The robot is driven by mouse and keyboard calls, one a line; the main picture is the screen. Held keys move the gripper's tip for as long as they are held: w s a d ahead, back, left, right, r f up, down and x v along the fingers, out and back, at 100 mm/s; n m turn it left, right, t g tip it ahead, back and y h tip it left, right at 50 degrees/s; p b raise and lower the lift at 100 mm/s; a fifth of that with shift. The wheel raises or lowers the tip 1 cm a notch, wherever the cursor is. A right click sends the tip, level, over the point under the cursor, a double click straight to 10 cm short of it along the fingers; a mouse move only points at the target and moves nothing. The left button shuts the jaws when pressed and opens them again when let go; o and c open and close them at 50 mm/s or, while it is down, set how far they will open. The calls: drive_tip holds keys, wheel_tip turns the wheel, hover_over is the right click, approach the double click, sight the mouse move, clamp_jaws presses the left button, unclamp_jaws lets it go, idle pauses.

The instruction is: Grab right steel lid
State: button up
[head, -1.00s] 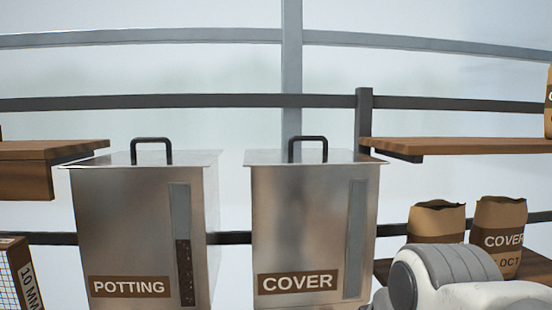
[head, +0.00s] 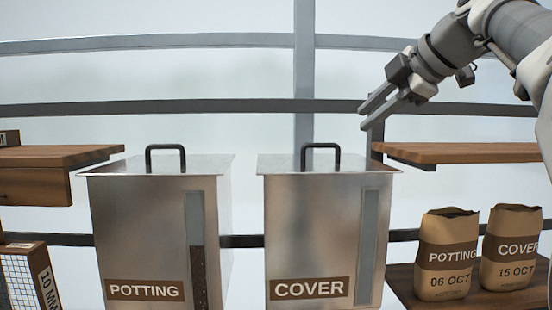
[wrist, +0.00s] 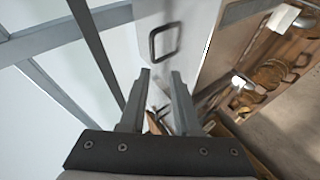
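The right steel lid (head: 280,165) lies flat on the steel bin marked COVER (head: 318,225) in the head view. Its black loop handle (head: 320,148) stands up from its middle. My gripper (head: 364,117) is open and empty, above and to the right of this lid, with its fingers pointing down-left. In the wrist view a pale lid (wrist: 195,38) with a black handle (wrist: 152,44) lies beyond my fingertips (wrist: 160,74), apart from them. It seems to be the right lid.
The POTTING bin (head: 155,235) stands to the left with its own handled lid (head: 110,168). A wooden shelf (head: 460,152) is close right of the COVER bin, under my arm. Two paper sacks (head: 447,255) (head: 510,248) stand below it. A dark rail (head: 230,107) runs behind.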

drive_tip(key=r+n, duration=0.1)
drive_tip(key=r, duration=0.1)
drive_tip(key=p, duration=0.3)
approach(321, 145)
drive_tip(key=x, duration=0.5)
drive_tip(key=shift+w+d+r, duration=0.1)
drive_tip(key=shift+d, duration=0.15)
drive_tip(key=p+x, duration=0.1)
drive_tip(key=x, duration=0.3)
drive_tip(key=shift+w+a+p, duration=0.2)
drive_tip(key=shift+p, duration=0.15)
drive_tip(key=shift+w+a+f, duration=0.15)
drive_tip(key=shift+w+f, duration=0.25)
drive_tip(key=shift+f, duration=0.15)
clamp_jaws()
drive_tip(key=shift+r, duration=0.15)
